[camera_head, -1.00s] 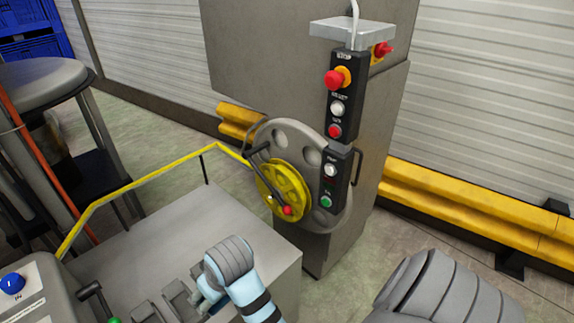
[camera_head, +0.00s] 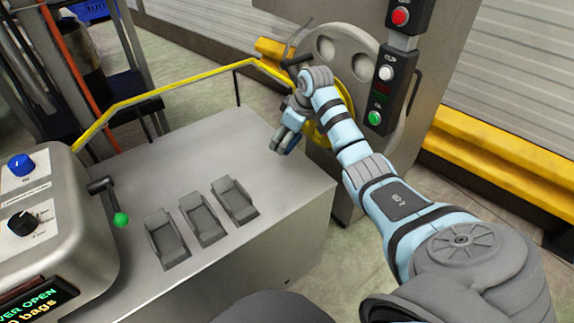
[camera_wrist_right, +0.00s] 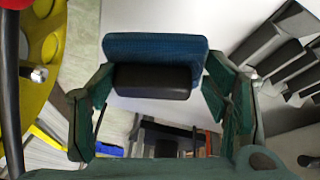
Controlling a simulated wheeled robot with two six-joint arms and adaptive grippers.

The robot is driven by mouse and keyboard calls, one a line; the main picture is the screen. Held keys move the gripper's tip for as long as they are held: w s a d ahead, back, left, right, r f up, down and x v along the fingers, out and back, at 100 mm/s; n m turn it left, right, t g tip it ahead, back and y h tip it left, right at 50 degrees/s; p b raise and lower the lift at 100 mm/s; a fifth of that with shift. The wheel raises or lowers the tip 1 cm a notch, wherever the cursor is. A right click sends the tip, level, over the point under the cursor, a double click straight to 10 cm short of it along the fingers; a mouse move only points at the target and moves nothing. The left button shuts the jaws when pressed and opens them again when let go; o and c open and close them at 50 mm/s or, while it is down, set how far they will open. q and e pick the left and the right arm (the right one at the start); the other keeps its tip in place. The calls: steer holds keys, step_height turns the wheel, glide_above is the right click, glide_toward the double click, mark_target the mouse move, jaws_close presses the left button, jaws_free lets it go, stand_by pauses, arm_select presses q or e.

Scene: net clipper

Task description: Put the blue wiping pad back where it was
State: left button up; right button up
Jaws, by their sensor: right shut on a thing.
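The blue wiping pad (camera_wrist_right: 150,44) with its black handle block (camera_wrist_right: 152,82) shows in the right wrist view. My right gripper (camera_wrist_right: 155,84) is shut on the handle, one finger at each side, with the blue face beyond it. In the head view my right gripper (camera_head: 286,138) hangs over the far right part of the grey machine top (camera_head: 270,190), and the pad cannot be made out clearly. Three grey holders (camera_head: 203,219) sit in a row on that top, left of and nearer than the gripper; no pad shows in them. My left gripper is out of view.
The yellow handwheel (camera_head: 318,130) is close behind my right gripper, and a button post (camera_head: 386,85) stands to its right. A green-knobbed lever (camera_head: 121,219) and a control box (camera_head: 50,220) stand at left. A yellow rail (camera_head: 160,95) runs along the back.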

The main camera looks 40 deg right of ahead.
step_height(320, 180, down, 12)
steer(key=b, duration=0.3)
steer(key=shift+r, duration=0.1)
steer(key=o, duration=1.6)
steer(key=shift+c, duration=0.2)
steer(key=shift+s+r+p, duration=0.1)
steer(key=shift+r+p, duration=0.25)
steer(key=shift+r, duration=0.05)
steer(key=p+v, duration=0.4)
steer(key=v, duration=0.7)
steer(key=shift+s+r, duration=0.1)
